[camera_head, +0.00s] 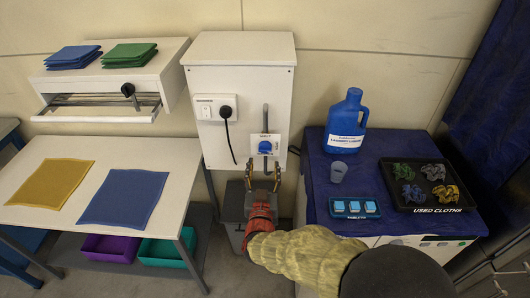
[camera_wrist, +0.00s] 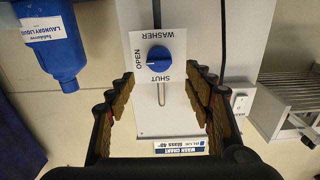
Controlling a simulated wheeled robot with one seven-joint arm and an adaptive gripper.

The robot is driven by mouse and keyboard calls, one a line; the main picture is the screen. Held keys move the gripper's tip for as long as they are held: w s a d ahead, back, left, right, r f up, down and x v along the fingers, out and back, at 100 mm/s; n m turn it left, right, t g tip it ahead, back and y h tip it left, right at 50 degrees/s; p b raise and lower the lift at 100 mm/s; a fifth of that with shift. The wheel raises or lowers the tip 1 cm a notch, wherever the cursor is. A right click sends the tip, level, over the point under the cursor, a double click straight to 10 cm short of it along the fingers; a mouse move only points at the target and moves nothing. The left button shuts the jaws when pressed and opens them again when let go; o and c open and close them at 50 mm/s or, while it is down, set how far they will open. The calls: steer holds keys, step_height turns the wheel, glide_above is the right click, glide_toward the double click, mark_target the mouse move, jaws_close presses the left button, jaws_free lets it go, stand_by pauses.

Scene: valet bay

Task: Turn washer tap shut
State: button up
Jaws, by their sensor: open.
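The washer tap is a round blue knob (camera_head: 265,147) on a white plate fixed to the front of the white wall cabinet. In the wrist view the knob (camera_wrist: 159,58) sits on the plate (camera_wrist: 172,78), marked WASHER, OPEN and SHUT. My gripper (camera_head: 263,178) is in front of the cabinet, just below the knob in the head view. In the wrist view my gripper (camera_wrist: 166,78) is open and empty, its fingers apart on either side of the plate's lower part. Contact with the knob is not visible.
A socket with a black plug (camera_head: 225,112) is left of the tap. A grey pipe (camera_head: 265,118) runs above the knob. A blue laundry liquid bottle (camera_head: 347,124), a cup (camera_head: 338,172) and a black used-cloths tray (camera_head: 398,206) stand at right. A cloth table (camera_head: 47,219) is at left.

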mark_target(265, 151)
steer(key=shift+w+d+b, duration=0.2)
steer(key=shift+w+b, duration=0.9)
steer(key=shift+w, duration=2.8)
steer(key=c, duration=0.3)
steer(key=c, duration=0.8)
